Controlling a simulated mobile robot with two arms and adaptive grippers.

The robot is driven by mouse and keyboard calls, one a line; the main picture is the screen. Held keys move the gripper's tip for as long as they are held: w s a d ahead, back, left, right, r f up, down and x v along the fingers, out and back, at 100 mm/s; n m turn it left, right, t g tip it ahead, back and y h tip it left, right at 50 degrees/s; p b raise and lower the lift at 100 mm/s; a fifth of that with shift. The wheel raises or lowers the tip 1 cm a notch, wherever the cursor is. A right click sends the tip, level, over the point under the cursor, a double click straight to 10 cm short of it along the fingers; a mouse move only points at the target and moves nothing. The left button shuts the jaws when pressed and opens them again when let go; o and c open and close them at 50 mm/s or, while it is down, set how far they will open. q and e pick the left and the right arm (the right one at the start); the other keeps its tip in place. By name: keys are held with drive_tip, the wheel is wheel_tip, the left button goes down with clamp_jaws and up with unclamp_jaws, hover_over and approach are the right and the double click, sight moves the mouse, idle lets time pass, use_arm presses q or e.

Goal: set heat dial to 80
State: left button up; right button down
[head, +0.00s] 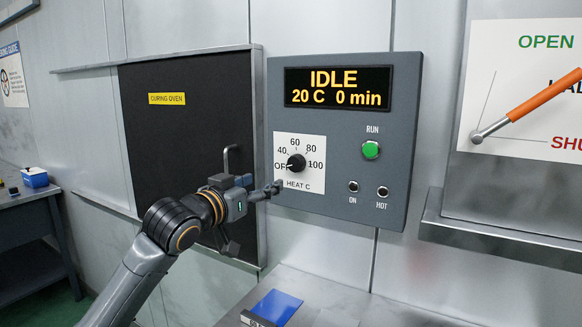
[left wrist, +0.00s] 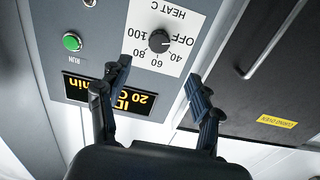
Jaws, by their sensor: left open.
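The heat dial (head: 296,163) is a round black knob on a white scale plate marked OFF, 40, 60, 80 and 100. Its pointer faces OFF at the left. The display (head: 338,88) above reads IDLE, 20 C, 0 min. My left gripper (head: 273,188) is open in front of the panel, just below and left of the dial in the head view. In the left wrist view the dial (left wrist: 159,41) lies beyond the gap between the spread fingers of my left gripper (left wrist: 158,72), apart from both, and nothing is held. My right gripper is not in view.
The green RUN button (head: 371,149) and the ON and HOT lamps (head: 368,190) sit right of the dial. The dark curing oven door (head: 170,120) with its handle is at the left. A lever with an orange grip (head: 540,97) is at the far right. A blue tray (head: 277,305) lies below.

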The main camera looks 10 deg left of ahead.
sight(294, 165)
use_arm(q)
drive_tip(key=p+x, duration=0.1)
drive_tip(key=x, duration=0.3)
drive_tip(key=p+x, duration=0.1)
drive_tip(key=x, duration=0.4)
drive_tip(key=p+x, duration=0.1)
drive_tip(key=x, duration=0.3)
drive_tip(key=shift+w+d+r+p, duration=0.2)
drive_tip(key=shift+w+r+p, duration=0.1)
drive_tip(key=shift+w, duration=0.1)
drive_tip(key=c, duration=1.2)
